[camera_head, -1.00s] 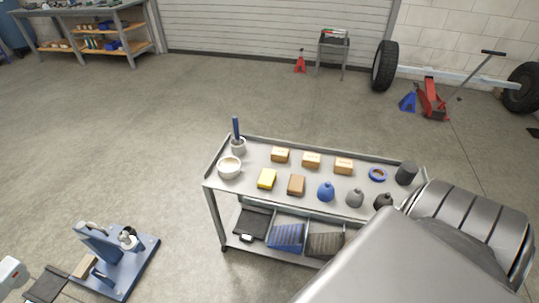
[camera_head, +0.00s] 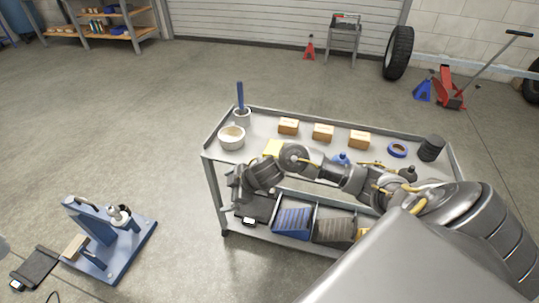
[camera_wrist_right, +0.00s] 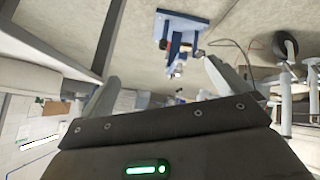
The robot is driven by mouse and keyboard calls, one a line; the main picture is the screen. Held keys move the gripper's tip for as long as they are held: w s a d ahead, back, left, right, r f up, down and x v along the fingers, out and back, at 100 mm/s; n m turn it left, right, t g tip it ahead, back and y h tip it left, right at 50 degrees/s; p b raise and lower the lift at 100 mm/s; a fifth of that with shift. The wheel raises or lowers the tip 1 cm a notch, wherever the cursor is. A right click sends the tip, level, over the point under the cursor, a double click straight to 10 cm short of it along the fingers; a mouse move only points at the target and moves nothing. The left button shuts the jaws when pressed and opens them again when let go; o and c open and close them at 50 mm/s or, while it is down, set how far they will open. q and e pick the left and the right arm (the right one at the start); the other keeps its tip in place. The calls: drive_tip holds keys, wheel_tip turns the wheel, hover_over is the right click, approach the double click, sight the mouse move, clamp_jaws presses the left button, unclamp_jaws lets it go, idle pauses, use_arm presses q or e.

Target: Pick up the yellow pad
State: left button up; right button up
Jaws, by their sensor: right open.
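The yellow pad (camera_head: 273,148) lies on the cart's top tray, between the white bowl (camera_head: 232,137) and my right arm. In the head view my right arm reaches across the front of the tray and hides part of the pad. My right gripper (camera_head: 238,190) hangs at the cart's front left edge, apart from the pad. In the right wrist view its two fingers (camera_wrist_right: 160,88) are spread with nothing between them. The pad cannot be made out there.
A blue stand (camera_head: 105,245) is on the floor at left, with open floor between.

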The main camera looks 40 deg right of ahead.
drive_tip(key=w+d+r+g+h, duration=0.1)
drive_tip(key=w+d+r, duration=0.1)
drive_tip(key=d, duration=0.4)
drive_tip(key=w+d+r+g, duration=0.1)
drive_tip(key=d+r, duration=0.2)
drive_tip(key=d, duration=0.2)
wheel_tip(320, 180, up, 4)
drive_tip(key=m+g+h, duration=0.1)
drive_tip(key=m, duration=0.2)
hover_over(275, 147)
drive_tip(key=s+a, duration=0.2)
drive_tip(key=a, duration=0.1)
drive_tip(key=shift+w+a+r, duration=0.1)
drive_tip(key=shift+w, duration=0.05)
use_arm(q)
wheel_tip(275, 147, down, 5)
use_arm(e)
drive_tip(key=s+d+r+m+g, duration=0.1)
drive_tip(key=s+d+r+m, duration=0.1)
drive_tip(key=d+r, duration=0.25)
use_arm(q)
drive_tip(key=shift+r+b, duration=0.95)
drive_tip(key=shift+r, duration=1.2)
use_arm(e)
drive_tip(key=shift+d+x, duration=0.2)
drive_tip(key=shift+x, duration=1.35)
drive_tip(key=shift+d+x, duration=0.25)
drive_tip(key=shift+x, duration=1.3)
